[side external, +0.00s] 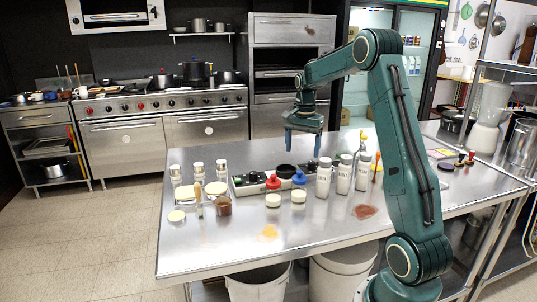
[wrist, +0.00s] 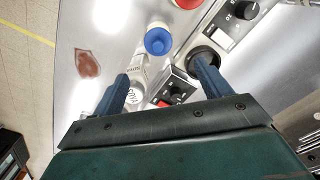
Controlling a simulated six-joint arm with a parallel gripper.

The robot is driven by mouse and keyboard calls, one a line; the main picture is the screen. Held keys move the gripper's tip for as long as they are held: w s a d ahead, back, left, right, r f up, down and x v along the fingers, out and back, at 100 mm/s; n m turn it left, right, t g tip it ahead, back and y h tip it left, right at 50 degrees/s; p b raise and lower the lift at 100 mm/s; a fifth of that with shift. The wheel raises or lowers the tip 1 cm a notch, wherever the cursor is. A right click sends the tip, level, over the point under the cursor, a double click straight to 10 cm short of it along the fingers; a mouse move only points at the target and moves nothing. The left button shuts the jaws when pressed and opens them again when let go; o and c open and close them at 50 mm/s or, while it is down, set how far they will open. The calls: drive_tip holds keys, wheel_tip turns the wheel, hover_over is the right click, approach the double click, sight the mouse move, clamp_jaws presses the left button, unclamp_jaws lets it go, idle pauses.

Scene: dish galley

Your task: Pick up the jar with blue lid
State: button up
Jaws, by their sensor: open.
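The blue lid (side external: 299,178) of the jar shows near the middle of the steel table in the side view. A small pale pot (side external: 298,197) shows just below it, and I cannot tell whether that is the jar's body or a separate thing. In the wrist view the blue lid (wrist: 158,41) is seen from above, beyond the fingertips and between their lines. My gripper (side external: 303,147) is open and empty, pointing down above the table and clear of the jar. Its two fingers also show in the wrist view (wrist: 164,72).
A red lid (side external: 273,182) is close on the blue lid's left. White labelled bottles (side external: 344,176) stand close on its right. A black-knobbed appliance (side external: 250,184) lies behind. A brown jar (side external: 224,206) and small pots are further left. The table's front is mostly clear, with stains.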

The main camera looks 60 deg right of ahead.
sight(300, 176)
wheel_tip(300, 176, down, 8)
drive_tip(key=shift+f, duration=0.2)
idle(0.3)
drive_tip(key=shift+a+f, duration=0.15)
drive_tip(key=shift+f, duration=1.15)
drive_tip(key=shift+a+f, duration=0.1)
drive_tip(key=shift+f, duration=1.2)
drive_tip(key=c, duration=1.3)
drive_tip(key=shift+r, duration=0.2)
